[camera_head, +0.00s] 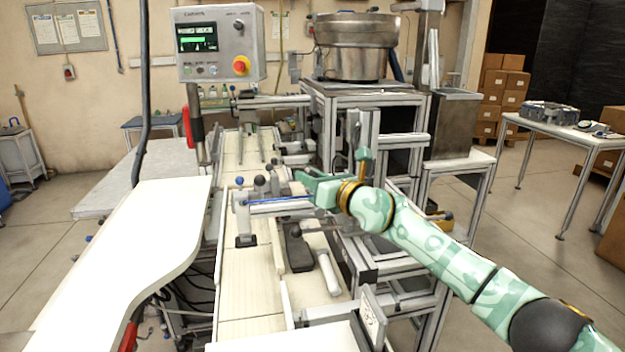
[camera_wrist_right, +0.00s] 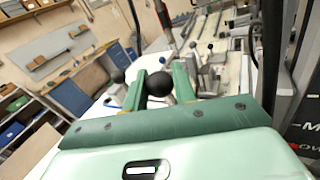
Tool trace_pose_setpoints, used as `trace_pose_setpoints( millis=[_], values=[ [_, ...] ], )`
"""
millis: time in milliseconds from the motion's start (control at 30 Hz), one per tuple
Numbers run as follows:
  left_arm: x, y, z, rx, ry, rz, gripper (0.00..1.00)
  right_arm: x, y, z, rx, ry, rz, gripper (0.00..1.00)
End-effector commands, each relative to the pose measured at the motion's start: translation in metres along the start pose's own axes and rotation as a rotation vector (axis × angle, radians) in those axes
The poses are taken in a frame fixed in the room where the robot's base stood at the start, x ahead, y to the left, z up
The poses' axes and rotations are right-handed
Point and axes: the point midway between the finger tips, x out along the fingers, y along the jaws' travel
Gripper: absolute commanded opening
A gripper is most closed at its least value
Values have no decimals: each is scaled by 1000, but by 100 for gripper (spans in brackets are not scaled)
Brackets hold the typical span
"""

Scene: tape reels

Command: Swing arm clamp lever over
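In the head view, my right gripper (camera_head: 303,180) reaches in from the right over the clamp fixture in the middle of the line. The fixture has a pale metal bar (camera_head: 275,207) and several dark ball knobs, one of them a black knob (camera_head: 295,230) below the gripper. In the right wrist view, the two green fingers (camera_wrist_right: 161,82) stand apart, with a black ball knob (camera_wrist_right: 159,84) on a short grey stem showing in the gap. I cannot tell whether the fingers touch the knob. Which part is the clamp lever is unclear. My left gripper is not in view.
A control panel (camera_head: 219,45) stands at the back left, with a red handle below it. A metal bowl feeder (camera_head: 355,48) sits on a frame behind. A white worktop (camera_head: 130,250) runs along the left. A side table (camera_head: 575,135) stands far right.

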Motion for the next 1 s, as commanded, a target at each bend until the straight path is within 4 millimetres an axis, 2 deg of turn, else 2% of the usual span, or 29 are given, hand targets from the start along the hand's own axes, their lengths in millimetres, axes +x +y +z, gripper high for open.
trace_pose_setpoints(
  millis=[33,67,367,667,1000],
  values=[
    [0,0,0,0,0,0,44,0,0,0,0,0,0,9],
    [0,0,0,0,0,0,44,0,0,0,0,0,0,0],
    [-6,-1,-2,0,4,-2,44,1,3,1,-22,12,-2,0],
    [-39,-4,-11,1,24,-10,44,7,15,1,-170,88,-16,0],
    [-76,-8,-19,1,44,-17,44,16,29,-15,-388,206,-34,0]
  ],
)
